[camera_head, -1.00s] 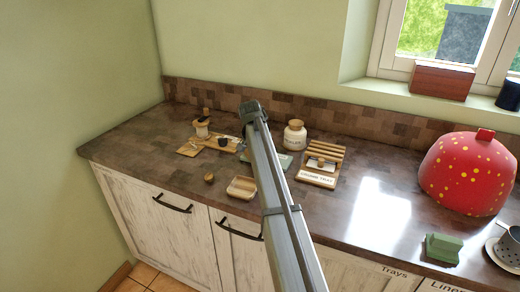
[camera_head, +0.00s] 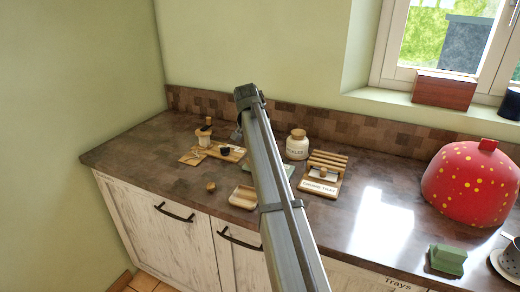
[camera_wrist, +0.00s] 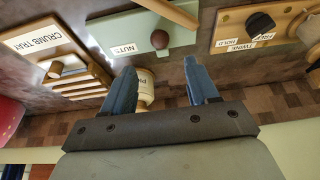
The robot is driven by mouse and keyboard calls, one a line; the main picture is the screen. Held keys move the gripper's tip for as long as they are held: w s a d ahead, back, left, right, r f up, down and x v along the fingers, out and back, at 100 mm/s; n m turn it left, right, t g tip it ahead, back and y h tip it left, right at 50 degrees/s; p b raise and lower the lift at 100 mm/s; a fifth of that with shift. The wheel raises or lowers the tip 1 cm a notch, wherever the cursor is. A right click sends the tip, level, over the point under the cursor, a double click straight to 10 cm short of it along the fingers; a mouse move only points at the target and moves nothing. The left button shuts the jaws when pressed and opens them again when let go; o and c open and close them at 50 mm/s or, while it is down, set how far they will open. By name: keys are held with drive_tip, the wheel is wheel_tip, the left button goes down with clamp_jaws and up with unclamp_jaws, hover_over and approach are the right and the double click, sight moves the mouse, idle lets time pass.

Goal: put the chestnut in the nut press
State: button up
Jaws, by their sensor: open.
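The chestnut (camera_wrist: 159,40) is a round dark brown ball on a pale green board (camera_wrist: 118,30) labelled NUTS, in the wrist view. My gripper (camera_wrist: 160,68) is open and empty, its two blue-grey fingers apart; in the picture the chestnut lies just beyond the fingertips, between their lines, and apart from them. In the head view my arm hides the chestnut and most of the green board. Left of the arm there, a small upright wooden device with a dark knob (camera_head: 204,134) stands by a wooden board; I cannot tell whether it is the nut press.
A crumb tray rack (camera_head: 321,178) and a lidded jar (camera_head: 297,146) stand right of the arm. A shallow wooden tray (camera_head: 243,197) and a small round wooden piece (camera_head: 210,187) lie near the front edge. A large red spotted dome (camera_head: 470,182) stands at right.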

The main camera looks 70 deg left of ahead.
drive_tip(key=shift+v, duration=0.9)
